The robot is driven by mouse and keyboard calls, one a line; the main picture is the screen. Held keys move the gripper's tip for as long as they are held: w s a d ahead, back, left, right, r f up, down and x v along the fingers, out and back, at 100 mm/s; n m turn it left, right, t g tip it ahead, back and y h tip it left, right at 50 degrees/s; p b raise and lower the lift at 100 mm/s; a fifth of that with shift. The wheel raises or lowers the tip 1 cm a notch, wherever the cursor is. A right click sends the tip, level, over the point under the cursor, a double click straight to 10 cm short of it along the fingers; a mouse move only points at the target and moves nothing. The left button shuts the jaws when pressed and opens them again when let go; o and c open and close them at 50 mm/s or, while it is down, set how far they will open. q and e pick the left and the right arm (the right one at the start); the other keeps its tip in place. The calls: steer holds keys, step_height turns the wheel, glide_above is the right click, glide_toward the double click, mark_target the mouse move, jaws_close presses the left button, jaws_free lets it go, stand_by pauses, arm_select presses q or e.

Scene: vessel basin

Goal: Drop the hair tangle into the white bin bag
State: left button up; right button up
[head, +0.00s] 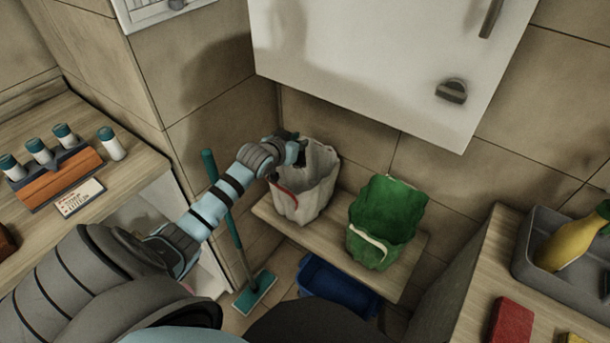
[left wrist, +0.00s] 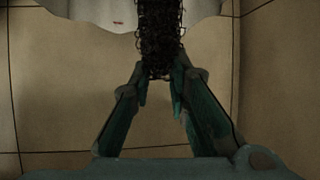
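The white bin bag (head: 308,190) stands open on a low wooden shelf in the head view, with a red strip on its front. My left gripper (head: 297,152) is at the bag's upper rim, over its left part. In the left wrist view, my left gripper (left wrist: 161,84) is shut on the hair tangle (left wrist: 160,38), a dark mass of curly strands reaching away from the fingertips. A pale surface (left wrist: 75,12), probably the white bag, shows behind it. The tangle is hard to make out in the head view. My right gripper is not in view.
A green bag (head: 385,222) stands right of the white bag on the shelf (head: 400,282). A blue tub (head: 338,287) sits below. A teal mop (head: 254,293) stands left. A white cabinet (head: 370,60) hangs above. Counters flank both sides.

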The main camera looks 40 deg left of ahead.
arm_select(q)
steer(key=shift+o, duration=1.3)
steer(key=v, duration=1.2)
steer(key=shift+f, duration=0.1)
